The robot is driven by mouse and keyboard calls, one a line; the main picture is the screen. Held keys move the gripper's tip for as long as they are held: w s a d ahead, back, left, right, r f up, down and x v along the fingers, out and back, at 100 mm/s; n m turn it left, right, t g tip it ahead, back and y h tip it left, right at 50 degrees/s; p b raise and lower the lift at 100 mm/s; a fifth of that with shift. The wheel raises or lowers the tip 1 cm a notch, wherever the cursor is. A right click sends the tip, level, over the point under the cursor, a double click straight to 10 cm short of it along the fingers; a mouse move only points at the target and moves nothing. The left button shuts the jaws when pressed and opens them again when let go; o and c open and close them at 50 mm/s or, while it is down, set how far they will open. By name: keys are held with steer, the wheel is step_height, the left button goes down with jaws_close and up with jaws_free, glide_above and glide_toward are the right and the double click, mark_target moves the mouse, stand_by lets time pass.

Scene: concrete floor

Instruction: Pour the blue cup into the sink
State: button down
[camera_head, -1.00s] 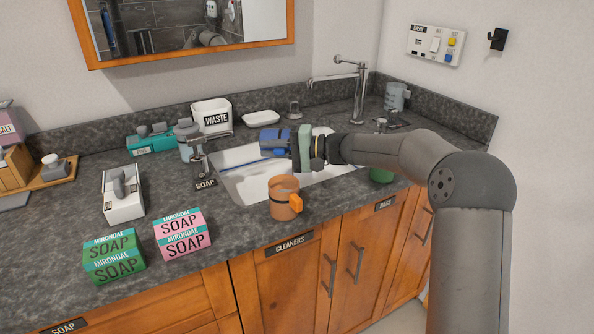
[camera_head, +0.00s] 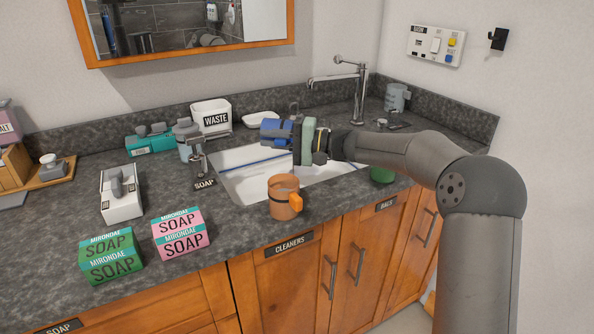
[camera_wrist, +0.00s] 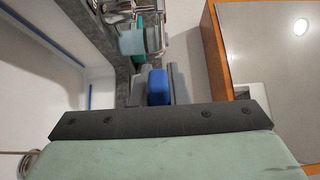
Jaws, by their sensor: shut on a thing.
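The blue cup (camera_head: 274,131) is held over the back part of the white sink (camera_head: 240,188). It looks tipped on its side, but its mouth and contents cannot be made out. My gripper (camera_head: 284,134) is shut on the blue cup, reaching in from the right. In the wrist view, a blue part of the cup (camera_wrist: 159,86) shows between the grey fingers. The white sink basin (camera_wrist: 45,90) fills the left of the wrist view, with a blue line along its wall.
An orange mug (camera_head: 285,202) stands at the sink's front edge. A soap dispenser (camera_head: 198,160) is left of the sink, and a white waste bin (camera_head: 211,118) is behind it. The faucet (camera_head: 359,92) stands at the back right. Pink (camera_head: 181,235) and green (camera_head: 111,256) soap boxes sit front left.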

steer(key=shift+r, duration=0.2)
steer(key=a+f+g+h+p, duration=0.1)
steer(key=a+f+h+p, duration=0.2)
steer(key=f+h+p, duration=0.65)
steer(key=a+f+g+h+p, duration=0.15)
steer(key=h+p, duration=0.35)
steer(key=p, duration=1)
step_height(320, 180, up, 16)
steer(key=a+h+p, duration=0.2)
steer(key=h+p, duration=0.1)
steer(key=p, duration=0.3)
steer(key=shift+w+a+p, duration=0.3)
steer(key=shift+w+p, duration=0.05)
steer(key=shift+w, duration=0.05)
steer(key=shift+f+h, duration=0.1)
steer(key=shift+h, duration=0.15)
